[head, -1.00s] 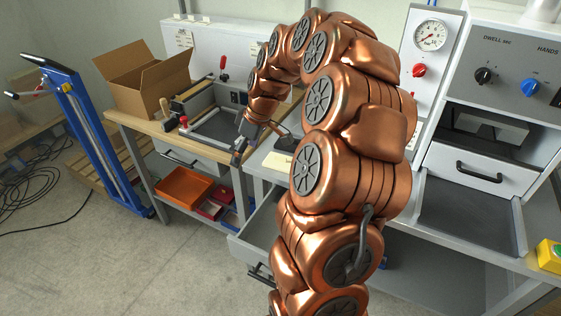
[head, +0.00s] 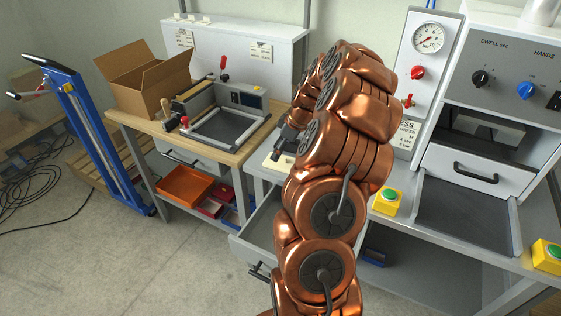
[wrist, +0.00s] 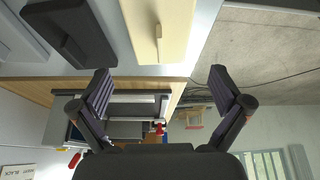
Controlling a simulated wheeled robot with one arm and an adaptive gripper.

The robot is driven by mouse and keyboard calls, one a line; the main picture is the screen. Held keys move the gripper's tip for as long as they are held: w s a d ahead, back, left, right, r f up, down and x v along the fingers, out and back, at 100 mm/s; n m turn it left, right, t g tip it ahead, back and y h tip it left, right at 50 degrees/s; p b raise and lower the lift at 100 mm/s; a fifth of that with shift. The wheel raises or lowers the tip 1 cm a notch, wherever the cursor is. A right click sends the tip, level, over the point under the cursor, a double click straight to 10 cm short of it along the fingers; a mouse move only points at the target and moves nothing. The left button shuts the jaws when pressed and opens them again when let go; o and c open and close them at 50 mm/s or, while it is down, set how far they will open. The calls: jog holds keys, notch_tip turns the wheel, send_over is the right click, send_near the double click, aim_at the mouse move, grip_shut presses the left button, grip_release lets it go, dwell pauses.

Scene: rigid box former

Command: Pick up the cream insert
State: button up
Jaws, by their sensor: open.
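The cream insert (wrist: 160,25) is a pale, flat-faced piece with a small raised tab, at the top centre of the wrist view. In the head view only a pale part of it (head: 272,163) shows beside my gripper (head: 281,153); my arm hides much of the surface around it. My gripper also shows in the wrist view (wrist: 160,88), with its two dark fingers wide apart and nothing between them. The insert lies beyond the fingertips, roughly centred between them, and is apart from them.
A dark insert with a raised handle (wrist: 70,28) lies beside the cream one. A framed former (head: 220,125) and an open cardboard box (head: 145,80) stand on the wooden bench. An open drawer (head: 258,228) juts out below.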

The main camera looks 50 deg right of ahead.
aim_at(280, 160)
jog(key=shift+p+x, duration=1.05)
jog(key=shift+x, duration=1.2)
jog(key=c, duration=0.9)
